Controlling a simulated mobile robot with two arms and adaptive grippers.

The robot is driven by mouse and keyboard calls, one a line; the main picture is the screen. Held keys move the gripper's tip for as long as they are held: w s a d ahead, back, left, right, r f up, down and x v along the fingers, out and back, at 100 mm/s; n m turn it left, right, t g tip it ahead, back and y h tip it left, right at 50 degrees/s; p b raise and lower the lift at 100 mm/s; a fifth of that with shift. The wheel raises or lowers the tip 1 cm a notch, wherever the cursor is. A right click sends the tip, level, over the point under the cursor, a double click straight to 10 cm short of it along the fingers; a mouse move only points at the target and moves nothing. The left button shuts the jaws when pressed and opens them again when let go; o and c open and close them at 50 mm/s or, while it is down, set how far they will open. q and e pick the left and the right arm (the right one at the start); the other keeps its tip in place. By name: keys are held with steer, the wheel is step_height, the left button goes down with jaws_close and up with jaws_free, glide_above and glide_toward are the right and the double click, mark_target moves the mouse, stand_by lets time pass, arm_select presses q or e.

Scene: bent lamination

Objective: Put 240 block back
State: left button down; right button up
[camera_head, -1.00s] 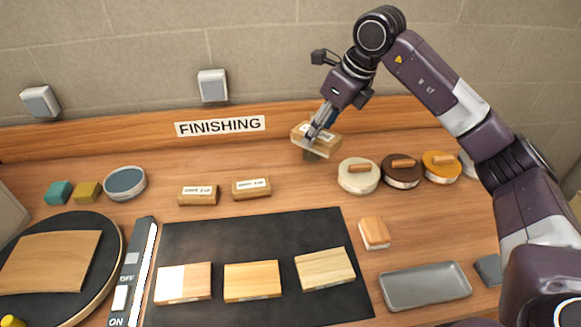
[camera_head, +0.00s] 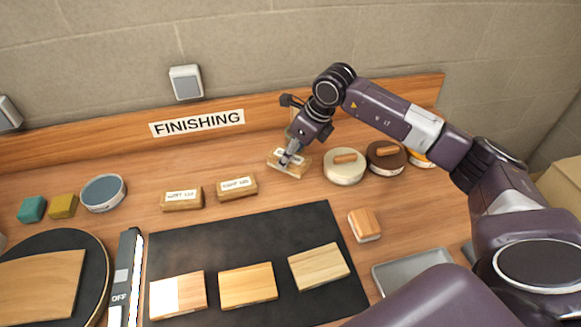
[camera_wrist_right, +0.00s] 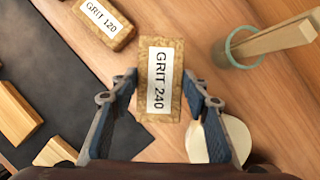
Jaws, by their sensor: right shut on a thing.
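The 240 block (camera_head: 279,156) is a tan cork-like block with a white label. In the right wrist view the block (camera_wrist_right: 158,110) shows "GRIT 240" and sits between the fingers of my right gripper (camera_wrist_right: 160,105). In the head view my right gripper (camera_head: 290,158) is shut on it, at or just above the wooden table, right of two similar labelled blocks. The nearer one is the grit 120 block (camera_head: 237,187); it also shows in the wrist view (camera_wrist_right: 104,22). The other labelled block (camera_head: 181,197) is farther left. My left gripper is not in view.
A cup with a wooden stick (camera_wrist_right: 240,50) is close to the held block. A black mat (camera_head: 235,245) with wood pieces lies in front. Bare table separates the labelled blocks.

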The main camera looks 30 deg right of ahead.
step_height(320, 180, down, 2)
steer(key=shift+f, duration=0.1)
step_height(320, 180, down, 4)
steer(key=shift+f+p, duration=0.1)
steer(key=shift+p, duration=0.7)
steer(key=shift+f, duration=0.25)
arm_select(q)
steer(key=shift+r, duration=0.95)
arm_select(e)
steer(key=shift+f, duration=0.15)
steer(key=o, duration=1)
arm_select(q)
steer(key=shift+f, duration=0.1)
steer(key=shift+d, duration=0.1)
